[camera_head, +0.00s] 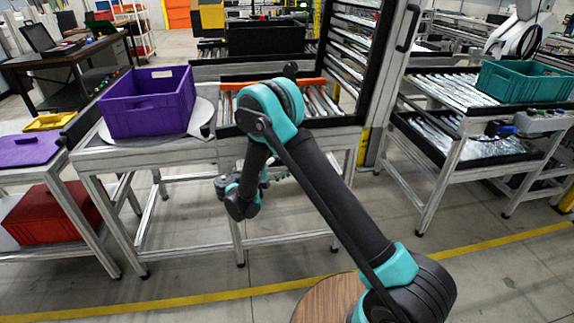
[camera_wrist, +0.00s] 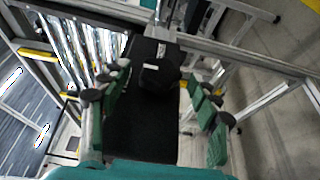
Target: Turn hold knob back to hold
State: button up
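I cannot identify the hold knob for certain. In the wrist view a black block (camera_wrist: 160,72) with a small pale label sits on a dark panel (camera_wrist: 140,130), between my fingers in the picture. Whether it is the knob, and whether any part of it turns, I cannot tell. My gripper (camera_wrist: 158,78) has its green-padded fingers spread apart, with nothing visibly clamped. In the head view my arm bends down in front of the roller table, and my gripper is small and partly hidden by the forearm. No hold marking is readable.
A purple crate (camera_head: 148,101) stands on a round plate left of the roller section (camera_head: 318,101). An orange bar (camera_head: 270,84) crosses the rollers. A teal crate (camera_head: 525,80) is on the right-hand roller table. A red crate (camera_head: 55,212) sits low at left. Floor in front is clear.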

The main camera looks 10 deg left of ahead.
jog(key=v, duration=1.2)
dwell(0.3)
